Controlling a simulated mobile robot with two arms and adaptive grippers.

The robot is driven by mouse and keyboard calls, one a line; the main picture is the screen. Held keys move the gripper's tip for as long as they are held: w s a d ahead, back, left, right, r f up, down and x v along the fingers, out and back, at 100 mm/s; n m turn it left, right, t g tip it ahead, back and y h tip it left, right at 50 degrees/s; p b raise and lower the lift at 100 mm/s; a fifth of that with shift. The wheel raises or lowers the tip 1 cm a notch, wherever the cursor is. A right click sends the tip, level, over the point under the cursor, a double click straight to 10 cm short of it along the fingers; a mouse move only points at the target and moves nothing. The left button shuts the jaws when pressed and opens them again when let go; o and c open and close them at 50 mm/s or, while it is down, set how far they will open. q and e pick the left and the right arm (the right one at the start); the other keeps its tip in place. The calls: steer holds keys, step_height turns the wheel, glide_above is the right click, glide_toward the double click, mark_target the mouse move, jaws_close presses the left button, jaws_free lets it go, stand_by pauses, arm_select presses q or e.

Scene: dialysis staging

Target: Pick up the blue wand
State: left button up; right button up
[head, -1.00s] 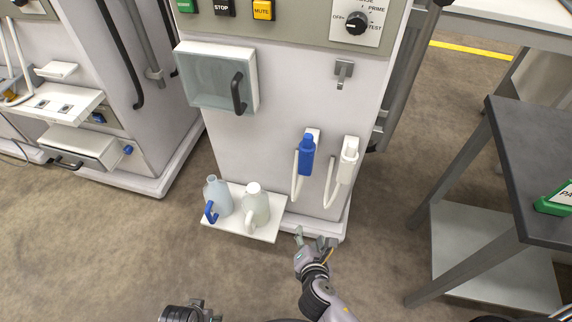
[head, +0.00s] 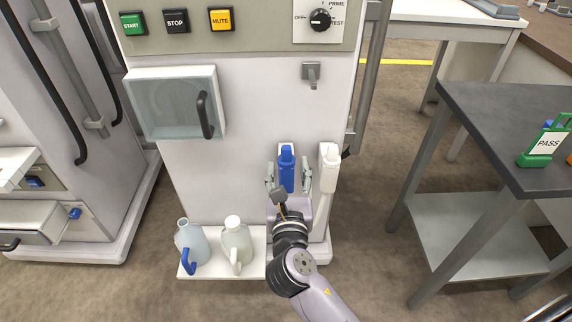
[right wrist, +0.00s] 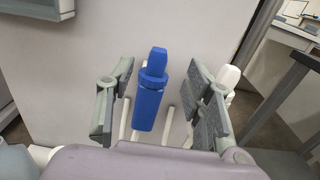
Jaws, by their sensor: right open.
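The blue wand (head: 287,168) sits upright in its holder on the front of the white machine. A white wand (head: 327,168) hangs just to its right. My right gripper (head: 288,180) is open in front of the blue wand, one finger to each side of it. In the right wrist view the blue wand (right wrist: 151,92) shows between the two spread fingers of the right gripper (right wrist: 160,100), with gaps on both sides. My left gripper is out of view.
A white shelf (head: 258,268) low on the machine holds two jugs, one with a blue handle (head: 190,245) and one with a white cap (head: 236,243). Floor between is clear.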

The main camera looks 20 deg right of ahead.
mark_target(286, 154)
steer(key=shift+x, duration=1.5)
steer(key=b+x, duration=0.1)
steer(key=x, duration=0.2)
steer(key=shift+w+f, duration=0.2)
steer(key=shift+w, duration=0.1)
steer(key=shift+w+d+b, duration=0.15)
steer(key=shift+w+b, duration=0.15)
steer(key=shift+w, duration=0.15)
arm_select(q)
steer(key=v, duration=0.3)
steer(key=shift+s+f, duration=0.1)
arm_select(e)
steer(key=shift+c, duration=0.6)
jaws_close()
